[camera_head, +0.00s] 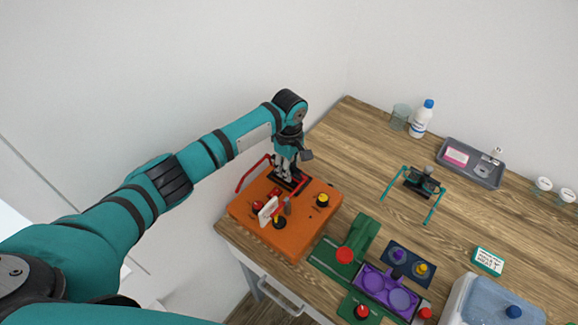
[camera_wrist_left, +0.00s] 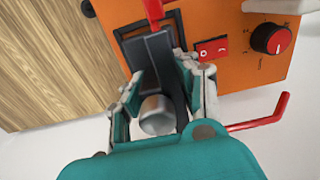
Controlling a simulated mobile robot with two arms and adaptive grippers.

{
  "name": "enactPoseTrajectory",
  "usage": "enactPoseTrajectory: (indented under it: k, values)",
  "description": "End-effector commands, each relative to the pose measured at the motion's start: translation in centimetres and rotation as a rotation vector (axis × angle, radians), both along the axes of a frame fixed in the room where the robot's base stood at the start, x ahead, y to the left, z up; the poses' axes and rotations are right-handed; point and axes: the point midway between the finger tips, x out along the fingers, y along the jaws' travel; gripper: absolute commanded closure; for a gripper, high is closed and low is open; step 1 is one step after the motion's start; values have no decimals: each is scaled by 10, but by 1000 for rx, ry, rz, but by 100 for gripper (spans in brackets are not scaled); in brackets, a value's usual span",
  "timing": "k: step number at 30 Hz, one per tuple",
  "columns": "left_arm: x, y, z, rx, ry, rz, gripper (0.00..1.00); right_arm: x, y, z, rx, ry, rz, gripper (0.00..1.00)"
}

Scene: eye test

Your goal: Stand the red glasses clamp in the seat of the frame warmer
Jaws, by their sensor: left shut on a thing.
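The orange frame warmer (camera_head: 253,207) stands at the table's near left corner. Its seat, a dark rectangular frame, shows in the left wrist view (camera_wrist_left: 122,40). My left gripper (camera_head: 286,170) is over the warmer, shut on the red glasses clamp (camera_head: 251,176). The clamp's red arms stick out on both sides; its dark body and silver knob (camera_wrist_left: 157,114) show between my fingers in the left wrist view. The lower end of the dark body overlaps the seat opening; I cannot tell whether it is inside or just above. My right gripper is not in view.
A teal glasses clamp (camera_head: 421,183) stands on the table (camera_head: 360,140). A green device (camera_head: 358,241) with a purple tray (camera_head: 390,290) is right of the warmer. A bottle (camera_head: 421,120), a beaker and a grey tray (camera_head: 484,173) stand at the back. The table's middle has free room.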

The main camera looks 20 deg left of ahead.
Motion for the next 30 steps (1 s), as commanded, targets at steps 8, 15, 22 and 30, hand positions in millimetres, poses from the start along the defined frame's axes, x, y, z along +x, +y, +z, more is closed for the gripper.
enactPoseTrajectory:
  k: [8, 15, 22, 30]
  values:
    - [1, 0, 1, -1, -2, -1, 100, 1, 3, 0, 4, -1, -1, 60]
    - [0, 0, -1, -1, -2, -1, 100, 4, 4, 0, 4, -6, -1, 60]
    - [0, 0, -4, -1, -2, -1, 100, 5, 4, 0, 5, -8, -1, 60]
    - [0, 0, -6, -1, -2, -1, 58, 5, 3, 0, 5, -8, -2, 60]
